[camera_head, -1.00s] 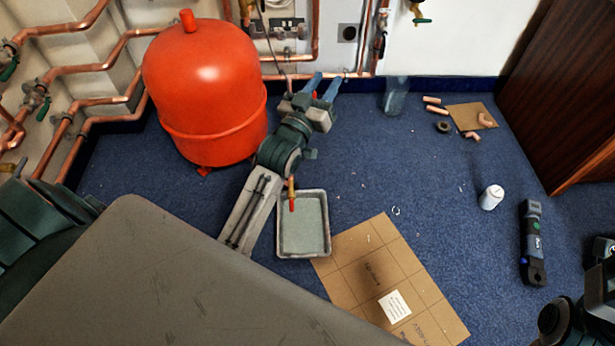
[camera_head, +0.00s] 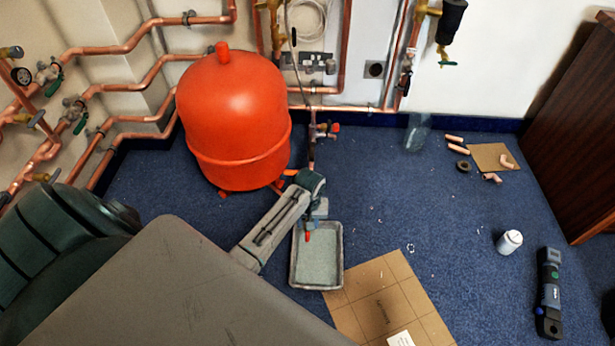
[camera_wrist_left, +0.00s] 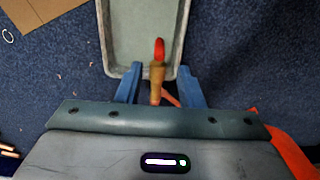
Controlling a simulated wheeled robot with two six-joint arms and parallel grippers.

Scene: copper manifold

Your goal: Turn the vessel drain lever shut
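The red vessel (camera_head: 233,120) stands on the carpet by the wall. A small brass drain valve (camera_wrist_left: 156,80) with a red lever (camera_wrist_left: 159,50) lies between my left gripper's blue fingers (camera_wrist_left: 159,88) in the left wrist view. The fingers are apart, with a visible gap on each side of the brass. In the head view the red lever tip (camera_head: 308,237) shows over the grey tray (camera_head: 341,262), just below my left gripper (camera_head: 312,222); my wrist hides most of the valve. My right gripper is not in view.
Another valve with a red handle (camera_head: 335,127) sits on the pipe behind. Cardboard (camera_head: 372,292) lies right of the tray. A white bottle (camera_head: 509,242), a blue-black tool (camera_head: 549,290) and copper fittings (camera_head: 458,148) lie further right, with bare carpet between.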

